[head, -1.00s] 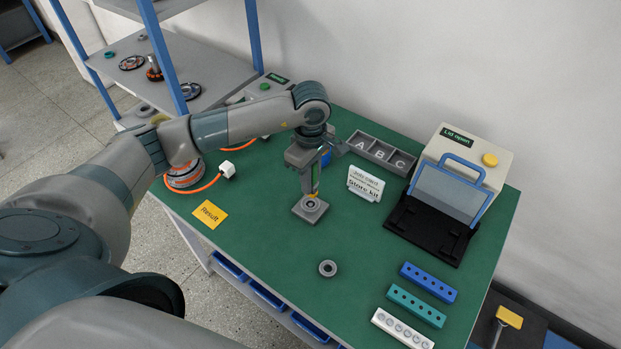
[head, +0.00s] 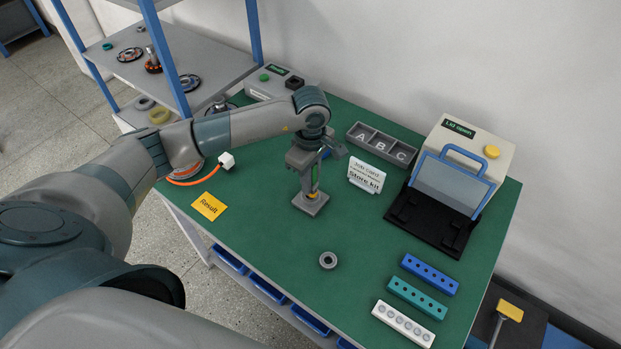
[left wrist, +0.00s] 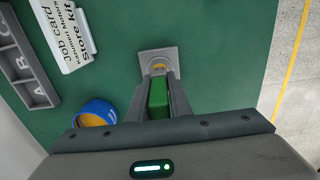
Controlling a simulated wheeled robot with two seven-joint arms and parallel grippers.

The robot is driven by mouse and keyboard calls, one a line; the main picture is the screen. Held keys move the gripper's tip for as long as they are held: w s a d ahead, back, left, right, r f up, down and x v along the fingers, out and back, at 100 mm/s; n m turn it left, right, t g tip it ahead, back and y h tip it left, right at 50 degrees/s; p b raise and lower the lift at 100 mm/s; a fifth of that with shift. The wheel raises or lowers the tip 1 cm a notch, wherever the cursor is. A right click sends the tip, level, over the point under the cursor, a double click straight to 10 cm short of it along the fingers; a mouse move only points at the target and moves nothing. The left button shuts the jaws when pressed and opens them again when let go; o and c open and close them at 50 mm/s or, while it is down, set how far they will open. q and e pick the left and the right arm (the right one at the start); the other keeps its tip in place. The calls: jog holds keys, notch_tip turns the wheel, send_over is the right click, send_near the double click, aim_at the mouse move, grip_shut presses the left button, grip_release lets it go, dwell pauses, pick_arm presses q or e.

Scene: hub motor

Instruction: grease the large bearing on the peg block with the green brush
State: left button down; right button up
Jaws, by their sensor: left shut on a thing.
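My left gripper (head: 309,178) points down over the peg block and is shut on the green brush (left wrist: 158,97). The grey square peg block (head: 307,206) stands on the green table; it also shows in the left wrist view (left wrist: 147,57). The brush's yellow-orange tip is at the middle of the block, where the bearing sits; the bearing is mostly hidden behind the tip and fingers. I cannot tell whether the tip touches it. A blue pot with orange-yellow contents (left wrist: 95,113) stands beside the gripper. My right gripper is not in view.
A loose ring (head: 328,260) lies in front of the block. A job card (head: 366,175), a lettered tray (head: 382,149) and an open-lid machine (head: 462,165) stand right. Blue (head: 430,274), teal (head: 418,298) and white (head: 403,323) hole strips lie front right.

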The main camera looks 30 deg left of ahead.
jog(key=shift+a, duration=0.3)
pick_arm(q)
jog(key=shift+f+b, duration=0.6)
jog(key=shift+b, duration=0.05)
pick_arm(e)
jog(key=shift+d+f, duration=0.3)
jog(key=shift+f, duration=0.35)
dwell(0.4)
pick_arm(q)
jog(key=n, duration=0.4)
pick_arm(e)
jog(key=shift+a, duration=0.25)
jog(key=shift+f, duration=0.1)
pick_arm(q)
jog(key=shift+f+m+b, duration=0.1)
jog(key=shift+m+b, duration=0.7)
jog(key=shift+b, duration=0.2)
jog(key=shift+m+b, duration=2.3)
jog(key=shift+b, duration=0.05)
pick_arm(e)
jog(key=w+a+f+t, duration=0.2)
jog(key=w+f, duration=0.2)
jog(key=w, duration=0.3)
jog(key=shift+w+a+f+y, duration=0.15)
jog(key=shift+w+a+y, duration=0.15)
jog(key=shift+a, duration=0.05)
